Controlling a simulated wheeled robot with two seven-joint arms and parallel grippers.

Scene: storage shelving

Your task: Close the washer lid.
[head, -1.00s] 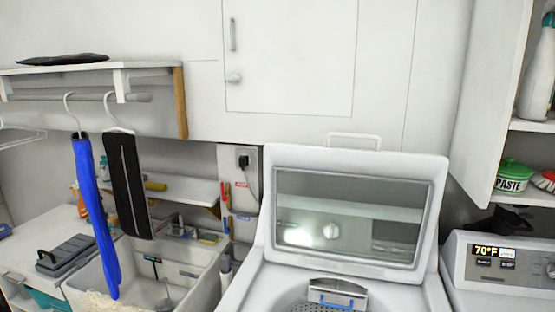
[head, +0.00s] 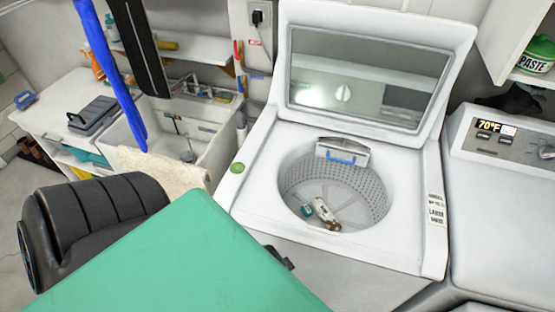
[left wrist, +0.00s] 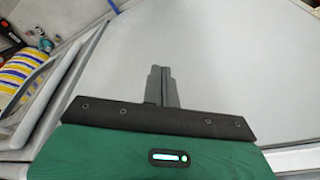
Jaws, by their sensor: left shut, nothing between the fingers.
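The washer (head: 433,240) is a white top-loader in the head view. Its lid (head: 366,75), with a large window, stands open and leans back behind the tub. The open tub (head: 345,190) holds a few small items at the bottom. My left gripper (left wrist: 161,75) shows in the left wrist view with its dark fingers together and empty, in front of a plain pale surface. In the head view my green and black left arm reaches in low, in front of the washer, and largely hides the gripper. The gripper is well below the raised lid. My right gripper is not in view.
A second machine with a display panel (head: 490,137) stands close on the right. An open cabinet (head: 503,35) is at the upper right.

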